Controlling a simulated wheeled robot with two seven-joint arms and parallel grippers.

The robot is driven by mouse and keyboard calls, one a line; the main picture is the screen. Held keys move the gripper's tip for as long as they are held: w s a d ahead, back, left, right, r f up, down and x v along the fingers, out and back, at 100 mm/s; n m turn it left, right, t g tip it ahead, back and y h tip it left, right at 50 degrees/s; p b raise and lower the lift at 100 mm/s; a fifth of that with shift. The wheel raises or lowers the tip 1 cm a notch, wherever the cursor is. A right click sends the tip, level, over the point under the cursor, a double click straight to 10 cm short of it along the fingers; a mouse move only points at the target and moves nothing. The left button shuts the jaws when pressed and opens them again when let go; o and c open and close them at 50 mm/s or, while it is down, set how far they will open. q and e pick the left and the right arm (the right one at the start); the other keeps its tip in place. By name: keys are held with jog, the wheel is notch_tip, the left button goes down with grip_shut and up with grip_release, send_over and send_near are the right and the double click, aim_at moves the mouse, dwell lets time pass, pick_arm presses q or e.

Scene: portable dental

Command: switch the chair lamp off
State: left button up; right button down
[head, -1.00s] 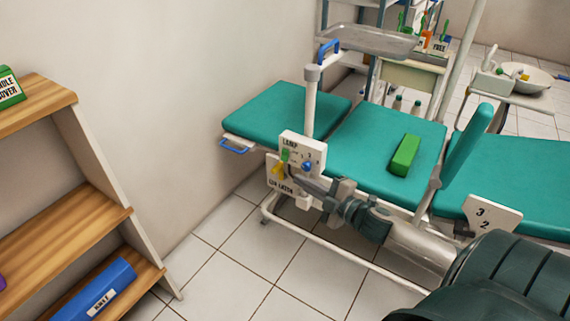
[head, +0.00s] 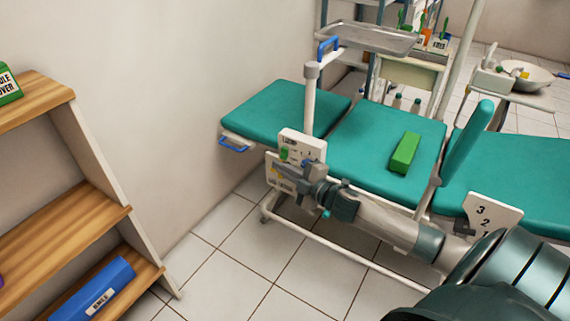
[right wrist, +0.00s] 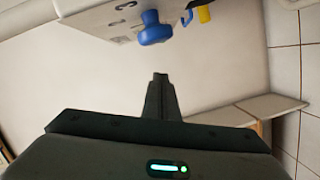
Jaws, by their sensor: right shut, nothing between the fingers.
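The white lamp panel (head: 302,143) stands on the near side of the green chair, at the foot of a pale post. A green piece (head: 284,154) shows on its left part. My right gripper (head: 303,170) is in front of the panel's lower right and hides that part in the head view. In the right wrist view the shut, empty fingers (right wrist: 160,76) point toward a blue knob (right wrist: 154,28) on the panel (right wrist: 108,25). A gap shows between fingertips and knob. A yellow piece (right wrist: 203,13) is right of the knob. My left gripper is not in view.
The green chair (head: 360,130) carries a green box (head: 404,153). A lower white plate (head: 279,173) sits below the panel. A wooden shelf (head: 75,220) stands at left. A metal tray (head: 365,38) hangs behind. Tiled floor between shelf and chair is clear.

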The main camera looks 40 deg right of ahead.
aim_at(284, 153)
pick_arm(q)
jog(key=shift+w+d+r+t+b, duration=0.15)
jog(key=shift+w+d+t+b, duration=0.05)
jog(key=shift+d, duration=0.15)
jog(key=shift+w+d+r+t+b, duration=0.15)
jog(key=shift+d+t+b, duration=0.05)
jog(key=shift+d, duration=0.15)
pick_arm(e)
jog(key=w+d+f, duration=0.1)
jog(key=w+d, duration=0.1)
jog(key=d, duration=0.1)
jog(key=shift+w+f, duration=0.3)
jog(key=shift+f, duration=0.05)
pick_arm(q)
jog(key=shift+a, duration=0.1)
pick_arm(e)
jog(key=shift+d, duration=0.1)
